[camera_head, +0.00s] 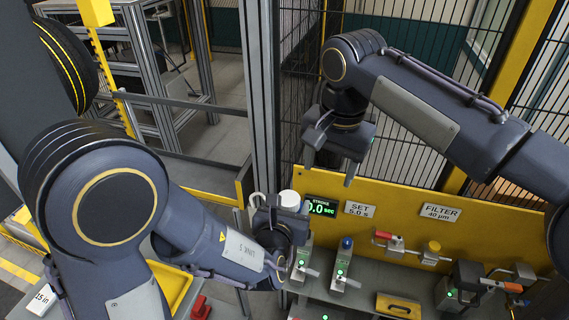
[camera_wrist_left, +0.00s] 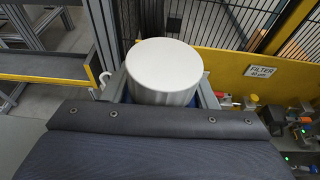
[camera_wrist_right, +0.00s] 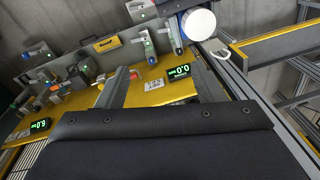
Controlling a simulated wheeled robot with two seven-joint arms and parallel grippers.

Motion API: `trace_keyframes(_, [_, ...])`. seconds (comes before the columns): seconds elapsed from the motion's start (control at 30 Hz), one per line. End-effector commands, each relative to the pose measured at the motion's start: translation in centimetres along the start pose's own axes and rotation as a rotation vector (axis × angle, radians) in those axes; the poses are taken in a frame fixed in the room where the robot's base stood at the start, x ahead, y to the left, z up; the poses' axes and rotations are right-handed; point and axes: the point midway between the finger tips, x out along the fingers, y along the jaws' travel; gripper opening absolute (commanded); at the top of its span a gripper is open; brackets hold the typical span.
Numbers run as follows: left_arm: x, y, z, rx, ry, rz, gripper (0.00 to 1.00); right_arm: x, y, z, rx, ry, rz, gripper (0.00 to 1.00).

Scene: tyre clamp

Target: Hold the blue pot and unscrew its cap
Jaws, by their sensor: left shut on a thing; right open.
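The pot's white round cap (camera_head: 289,199) faces up in the head view. It fills the middle of the left wrist view (camera_wrist_left: 165,65) and shows at the top of the right wrist view (camera_wrist_right: 198,24). A little blue of the pot (camera_wrist_left: 194,102) shows below the cap; the rest is hidden. My left gripper (camera_head: 283,211) is shut on the pot, a finger at each side, and holds it upright. My right gripper (camera_head: 330,168) is open and empty, above and right of the cap, fingers pointing down. Its spread fingers also show in the right wrist view (camera_wrist_right: 163,87).
A yellow panel (camera_head: 400,225) with a timer display (camera_head: 321,207) and labels stands behind a grey bench holding several clamps (camera_head: 343,265). Black mesh fencing (camera_head: 410,150) rises behind my right arm.

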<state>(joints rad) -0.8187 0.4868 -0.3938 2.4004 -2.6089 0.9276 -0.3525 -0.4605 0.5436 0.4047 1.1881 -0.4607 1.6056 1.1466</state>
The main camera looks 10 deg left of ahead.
Motion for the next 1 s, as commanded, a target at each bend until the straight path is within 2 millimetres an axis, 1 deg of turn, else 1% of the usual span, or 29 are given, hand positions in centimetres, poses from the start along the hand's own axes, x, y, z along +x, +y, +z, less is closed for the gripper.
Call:
trace_keyframes(0.03, [0.0, 0.0, 0.1, 0.0, -0.002, 0.0, 0.0, 0.6, -2.1, 0.3, 0.018, -0.014, 0.016, 0.62])
trace_keyframes(0.1, [0.0, 0.0, 0.1, 0.0, -0.002, 0.0, 0.0, 1.3, -4.2, 0.6, 0.058, -0.027, 0.038, 0.62])
trace_keyframes(0.2, [0.0, 0.0, 0.1, 0.0, -0.002, 0.0, 0.0, 2.1, -6.4, 1.1, 0.107, -0.04, 0.064, 0.62])
trace_keyframes(0.3, [0.0, 0.0, 0.1, 0.0, -0.002, 0.0, 0.0, 2.7, -7.7, 1.5, 0.143, -0.047, 0.083, 0.62])
trace_keyframes(0.47, [0.0, 0.0, 0.1, 0.0, -0.002, 0.0, 0.0, 3.6, -8.2, 1.7, 0.166, -0.052, 0.096, 0.62])
trace_keyframes(0.57, [0.0, 0.0, 0.1, 0.0, -0.002, 0.0, 0.0, 4.8, -8.1, 1.8, 0.167, -0.052, 0.098, 0.62])
trace_keyframes(0.8, [0.0, 0.0, 0.1, 0.0, -0.002, 0.0, 0.0, 8.6, -7.7, 2.0, 0.166, -0.053, 0.095, 0.62])
trace_keyframes(1.0, [0.0, 0.0, 0.2, -0.002, -0.007, -0.001, 0.0, 10.7, -7.5, 2.1, 0.167, -0.053, 0.096, 0.62])
